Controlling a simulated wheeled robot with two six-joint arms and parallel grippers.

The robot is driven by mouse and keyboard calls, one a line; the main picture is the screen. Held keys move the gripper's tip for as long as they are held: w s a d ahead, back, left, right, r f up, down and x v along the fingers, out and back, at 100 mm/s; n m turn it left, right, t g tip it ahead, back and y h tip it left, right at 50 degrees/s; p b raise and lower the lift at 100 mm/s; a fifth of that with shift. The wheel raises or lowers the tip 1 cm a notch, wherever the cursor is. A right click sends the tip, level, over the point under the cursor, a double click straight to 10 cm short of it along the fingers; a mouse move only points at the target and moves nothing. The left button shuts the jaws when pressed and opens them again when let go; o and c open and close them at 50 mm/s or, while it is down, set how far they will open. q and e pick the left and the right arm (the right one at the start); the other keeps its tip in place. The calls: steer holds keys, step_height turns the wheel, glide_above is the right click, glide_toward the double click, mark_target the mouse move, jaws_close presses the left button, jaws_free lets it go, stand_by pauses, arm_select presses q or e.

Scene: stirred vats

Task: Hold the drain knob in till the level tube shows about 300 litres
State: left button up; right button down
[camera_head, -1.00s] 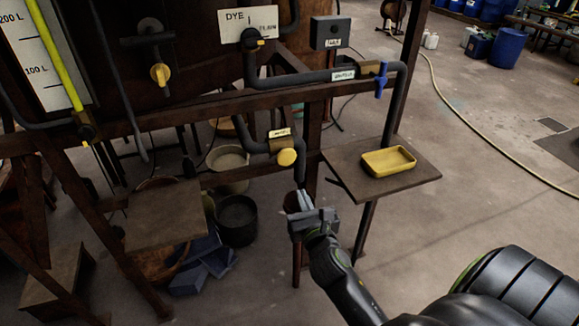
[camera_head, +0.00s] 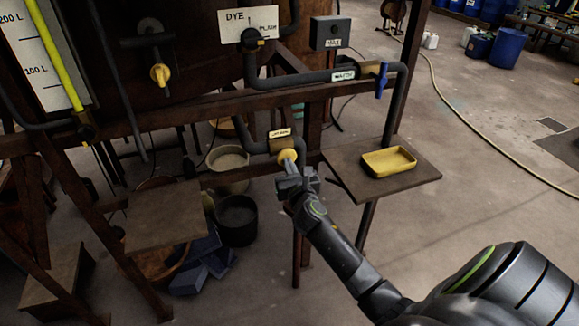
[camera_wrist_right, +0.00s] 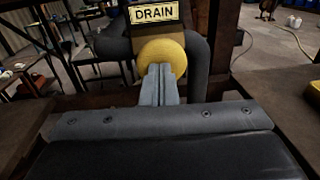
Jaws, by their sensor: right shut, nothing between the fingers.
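The yellow round drain knob (camera_head: 288,156) sits on a dark pipe under the vat frame. It also shows in the right wrist view (camera_wrist_right: 162,62), below a plate reading DRAIN (camera_wrist_right: 154,13). My right gripper (camera_head: 287,164) is shut and empty, its fingertips at the knob's face. In the right wrist view its closed fingers (camera_wrist_right: 161,80) overlap the knob's lower part; whether they press it in I cannot tell. The level tube (camera_head: 61,58) at the upper left is yellow past the 100 L and 200 L marks; its top is out of frame. My left gripper is not in view.
A blue-handled valve (camera_head: 381,80) and a small shelf (camera_head: 415,173) with a yellow tray (camera_head: 365,163) stand right of the knob. A yellow valve handle (camera_head: 160,74) is up left. Buckets (camera_head: 238,220) stand below. The floor at right is mostly clear.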

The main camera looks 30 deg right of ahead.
steer(key=shift+w+d+r, duration=0.15)
steer(key=shift+w+r, duration=0.1)
steer(key=shift+w, duration=0.6)
steer(key=shift+w+r, duration=0.1)
steer(key=shift+r, duration=0.1)
stand_by(7.0)
